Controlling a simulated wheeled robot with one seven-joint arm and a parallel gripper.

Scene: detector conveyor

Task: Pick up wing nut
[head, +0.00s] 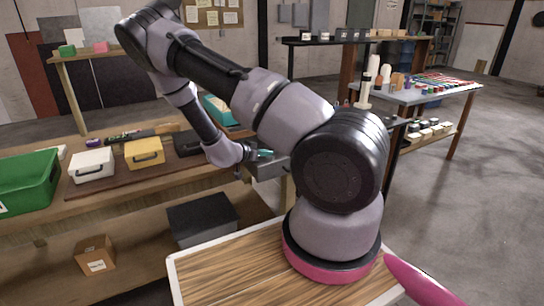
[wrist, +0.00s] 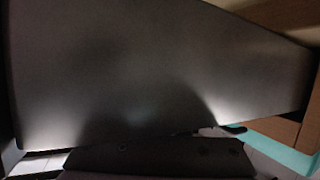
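I cannot make out a wing nut in either view. In the head view my gripper (head: 248,156) is at the end of my arm, low beside a grey metal box (head: 268,170) at the right end of the workbench. Its fingers are too small and hidden to read there. In the wrist view a dark grey flat surface (wrist: 150,70) fills most of the picture, very close. A dark part of my gripper (wrist: 155,158) shows along the bottom edge, and no fingertips can be made out.
The wooden workbench (head: 60,214) holds a green bin (head: 28,182), a white box (head: 92,165), a yellow box (head: 145,153) and a dark box (head: 188,143). A teal container (head: 217,110) stands behind my arm. A table with tools (head: 430,92) is at right; open floor lies before it.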

